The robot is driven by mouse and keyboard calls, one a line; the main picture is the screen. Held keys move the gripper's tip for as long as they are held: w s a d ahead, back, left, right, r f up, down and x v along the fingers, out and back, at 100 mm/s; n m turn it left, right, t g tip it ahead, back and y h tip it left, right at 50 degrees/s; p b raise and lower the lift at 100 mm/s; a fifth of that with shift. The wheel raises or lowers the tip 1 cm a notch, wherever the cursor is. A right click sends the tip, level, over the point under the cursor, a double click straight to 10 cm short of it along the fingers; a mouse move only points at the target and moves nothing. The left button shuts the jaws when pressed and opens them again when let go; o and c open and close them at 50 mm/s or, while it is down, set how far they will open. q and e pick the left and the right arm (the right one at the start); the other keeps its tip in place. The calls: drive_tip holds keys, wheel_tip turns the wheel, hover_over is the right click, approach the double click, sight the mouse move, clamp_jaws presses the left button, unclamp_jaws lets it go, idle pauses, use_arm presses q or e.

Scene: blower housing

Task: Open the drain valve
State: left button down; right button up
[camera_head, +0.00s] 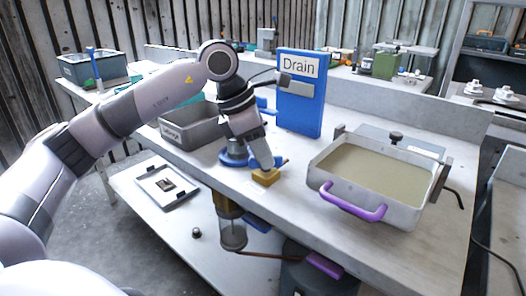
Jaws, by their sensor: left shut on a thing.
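A blue panel with a white "Drain" label (299,66) stands upright on the bench. In front of it, a blue round fitting (234,158) sits at the bench's front edge, partly hidden by my gripper. A yellow block-like handle (265,178) is beside it on the right. My left gripper (268,166) points down from above and is shut on the yellow handle; its fingers hide part of it. Below the bench edge hangs a brass and clear cylinder (231,226). The valve's inner state cannot be seen. My right gripper is not in view.
A metal pan of murky liquid with a purple handle (353,203) stands to the right. A grey bin (192,128) is left of the gripper. A dark container (318,277) is below the bench. The bench between handle and pan is clear.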

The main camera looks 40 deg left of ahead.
use_arm(q)
drive_tip(key=n+y, duration=0.1)
drive_tip(key=n, duration=0.2)
drive_tip(key=n+t+y, duration=0.1)
drive_tip(key=n, duration=0.2)
drive_tip(key=shift+s+d+f+n, duration=0.1)
drive_tip(key=shift+d+n, duration=0.1)
drive_tip(key=shift+n, duration=0.1)
idle(0.5)
drive_tip(key=c, duration=1.1)
unclamp_jaws()
drive_tip(key=shift+c, duration=0.2)
drive_tip(key=v, duration=0.7)
drive_tip(key=shift+s+p, duration=0.15)
drive_tip(key=shift+p, duration=0.25)
